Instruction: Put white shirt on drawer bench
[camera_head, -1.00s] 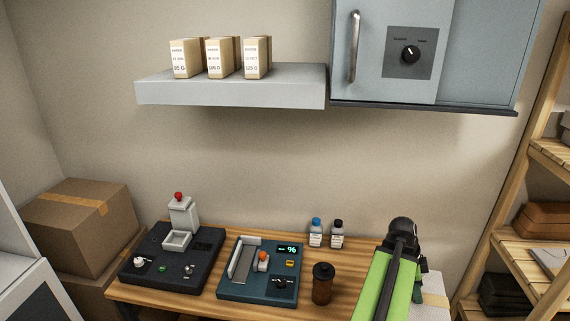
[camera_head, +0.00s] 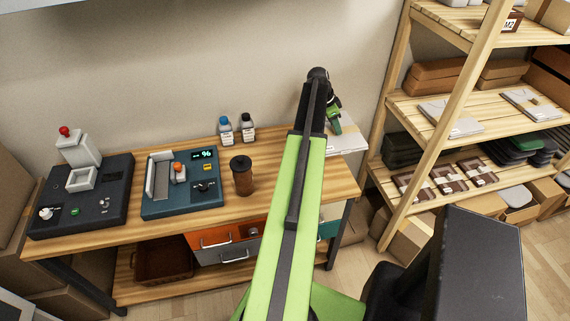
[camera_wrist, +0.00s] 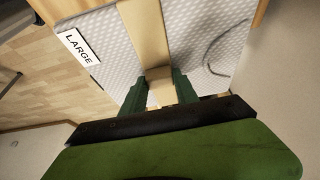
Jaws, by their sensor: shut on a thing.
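The white shirt is a flat, pale patterned pack with a tan band and a "LARGE" label. In the wrist view the white shirt (camera_wrist: 112,48) fills the upper middle, and my gripper (camera_wrist: 160,84) is shut on it at the band. In the head view the white shirt (camera_head: 349,138) shows at the right end of the drawer bench (camera_head: 272,160), partly hidden by my gripper (camera_head: 335,128). I cannot tell whether it rests on the top or hangs just above it. The drawer bench has a wooden top with orange, grey and teal drawers below.
A black press (camera_head: 82,200), a blue scale (camera_head: 183,185), a brown jar (camera_head: 242,176) and two small bottles (camera_head: 236,130) stand on the bench. A wooden shelf rack (camera_head: 440,120) with folded packs stands to the right. The wall is close behind.

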